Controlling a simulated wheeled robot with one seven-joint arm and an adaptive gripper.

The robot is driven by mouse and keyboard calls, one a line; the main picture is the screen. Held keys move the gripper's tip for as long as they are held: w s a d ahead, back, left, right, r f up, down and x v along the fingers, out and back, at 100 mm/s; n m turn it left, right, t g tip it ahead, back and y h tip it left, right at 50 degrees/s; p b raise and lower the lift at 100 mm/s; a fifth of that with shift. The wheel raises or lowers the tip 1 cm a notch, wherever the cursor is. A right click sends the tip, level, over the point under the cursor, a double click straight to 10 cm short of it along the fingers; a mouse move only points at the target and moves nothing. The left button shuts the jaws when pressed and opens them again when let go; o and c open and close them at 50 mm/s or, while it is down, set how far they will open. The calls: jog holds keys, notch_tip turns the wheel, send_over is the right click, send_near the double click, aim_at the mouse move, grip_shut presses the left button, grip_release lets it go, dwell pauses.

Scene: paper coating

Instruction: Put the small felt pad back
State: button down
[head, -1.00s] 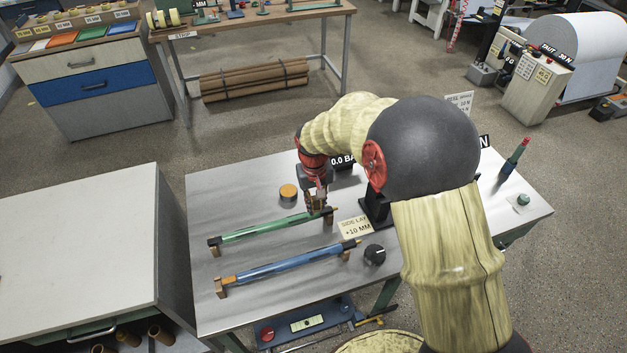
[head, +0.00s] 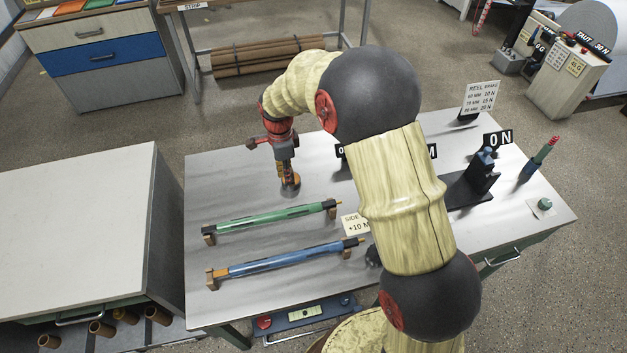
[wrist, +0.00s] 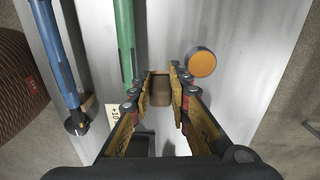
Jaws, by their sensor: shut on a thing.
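My gripper (wrist: 163,70) is shut on a small brown block, which looks like the felt pad (wrist: 160,91), in the wrist view. In the head view my gripper (head: 289,187) points down over the metal table, beyond the green roller; the pad cannot be made out there. A round orange-topped disc (wrist: 203,62) lies on the table just right of the fingers in the wrist view, apart from them. In the head view the gripper largely covers that spot.
The green roller (head: 270,217) and blue roller (head: 285,258) lie on small brown supports. A "+10 MM" card (head: 355,226) lies near their right ends. A black stand (head: 474,182) and a green-capped item (head: 544,204) are at right.

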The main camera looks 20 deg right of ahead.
jog(key=shift+w+f, duration=0.15)
jog(key=w+d+f+b, duration=0.2)
jog(key=w+d+f, duration=0.2)
jog(key=w+d+f+b, duration=0.2)
jog(key=w+d+f, duration=0.3)
jog(key=shift+d, duration=0.25)
jog(key=shift+w+d+f, duration=0.15)
jog(key=shift+d+f, duration=0.05)
jog(key=shift+f, duration=0.2)
jog(key=shift+f+b, duration=0.9)
jog(key=shift+f, duration=0.6)
jog(key=shift+f, duration=0.1)
jog(key=c, duration=1.7)
grip_release()
jog(key=shift+o, duration=0.2)
